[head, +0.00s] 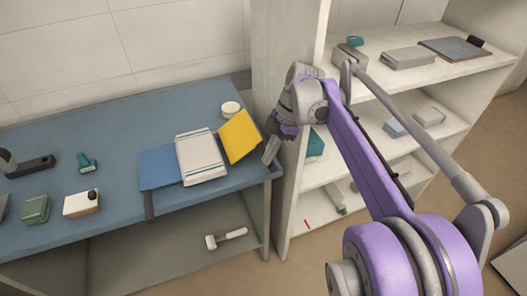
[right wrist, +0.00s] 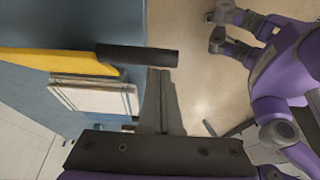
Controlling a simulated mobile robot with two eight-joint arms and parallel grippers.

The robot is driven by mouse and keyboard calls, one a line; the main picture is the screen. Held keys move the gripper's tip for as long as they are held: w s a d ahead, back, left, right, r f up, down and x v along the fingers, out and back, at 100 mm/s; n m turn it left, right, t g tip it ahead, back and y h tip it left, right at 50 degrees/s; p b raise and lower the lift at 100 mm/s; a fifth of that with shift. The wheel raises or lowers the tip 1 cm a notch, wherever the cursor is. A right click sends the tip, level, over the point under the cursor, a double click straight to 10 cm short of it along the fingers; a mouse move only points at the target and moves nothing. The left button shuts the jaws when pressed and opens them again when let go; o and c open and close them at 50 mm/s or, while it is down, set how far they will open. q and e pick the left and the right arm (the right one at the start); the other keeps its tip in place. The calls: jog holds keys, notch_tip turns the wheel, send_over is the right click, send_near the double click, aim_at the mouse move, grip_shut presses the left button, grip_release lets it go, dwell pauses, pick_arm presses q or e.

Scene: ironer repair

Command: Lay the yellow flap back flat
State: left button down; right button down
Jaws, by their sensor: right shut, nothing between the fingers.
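The yellow flap (head: 238,137) stands tilted up at the right edge of the white padded board (head: 201,157) on the blue bench. In the right wrist view, the yellow flap (right wrist: 50,61) is at the left, beside the white board (right wrist: 95,97). My right gripper (head: 270,152) is just right of the flap, over the bench's right end, shut and empty. In the right wrist view, its fingers (right wrist: 160,100) point up the picture. I cannot tell whether they touch the flap. My left gripper is not in view.
A blue pad (head: 159,167) lies left of the board. A white round pot (head: 231,108) stands behind the flap. Shelves (head: 292,170) stand close right of the bench. A hammer (head: 226,238) lies on the bench's lower shelf.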

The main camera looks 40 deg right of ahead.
jog(key=shift+d+f, duration=0.25)
jog(key=shift+d, duration=0.05)
dwell(0.5)
